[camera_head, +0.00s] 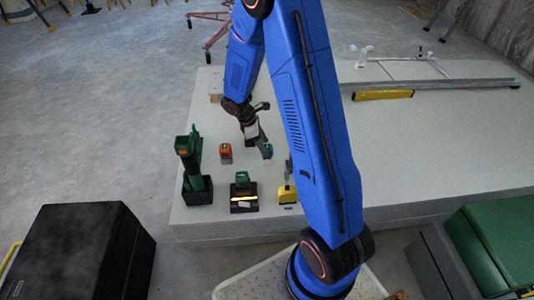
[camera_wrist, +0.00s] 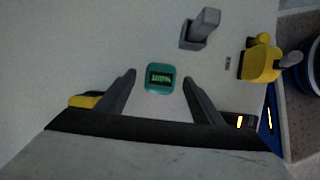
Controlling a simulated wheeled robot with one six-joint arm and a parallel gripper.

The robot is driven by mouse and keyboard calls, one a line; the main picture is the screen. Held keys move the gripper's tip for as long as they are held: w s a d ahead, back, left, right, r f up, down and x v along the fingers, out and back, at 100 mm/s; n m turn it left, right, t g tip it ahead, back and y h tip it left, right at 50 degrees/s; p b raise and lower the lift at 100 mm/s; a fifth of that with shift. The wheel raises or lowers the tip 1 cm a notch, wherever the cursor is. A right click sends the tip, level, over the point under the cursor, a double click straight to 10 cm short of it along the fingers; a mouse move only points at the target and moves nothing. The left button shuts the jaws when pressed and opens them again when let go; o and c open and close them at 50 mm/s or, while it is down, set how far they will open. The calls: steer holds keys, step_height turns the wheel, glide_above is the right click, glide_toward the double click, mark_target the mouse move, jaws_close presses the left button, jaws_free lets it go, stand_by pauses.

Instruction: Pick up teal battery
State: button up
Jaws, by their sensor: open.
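The teal battery (camera_wrist: 160,78) lies on the pale panel surface in the wrist view, with a dark label on its top face. My gripper (camera_wrist: 158,80) is open, one finger on each side of the battery, with gaps between fingers and battery. In the head view the teal battery (camera_head: 268,151) shows only as a small patch by my gripper (camera_head: 263,145), which partly hides it. Whether the fingertips are down at battery height is hard to tell.
On the panel stack (camera_head: 420,150) stand an orange battery (camera_head: 225,153), a green tool (camera_head: 190,150) in a dark holder, a charger (camera_head: 244,204) with a green battery, and a yellow item (camera_head: 287,194). The wrist view shows a grey block (camera_wrist: 200,28) and yellow tool (camera_wrist: 260,62) nearby.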

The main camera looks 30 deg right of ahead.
steer(key=shift+x, duration=1.45)
steer(key=c, duration=1.3)
steer(key=shift+o, duration=0.2)
steer(key=shift+r, duration=0.1)
step_height(320, 180, up, 10)
steer(key=shift+f, duration=0.1)
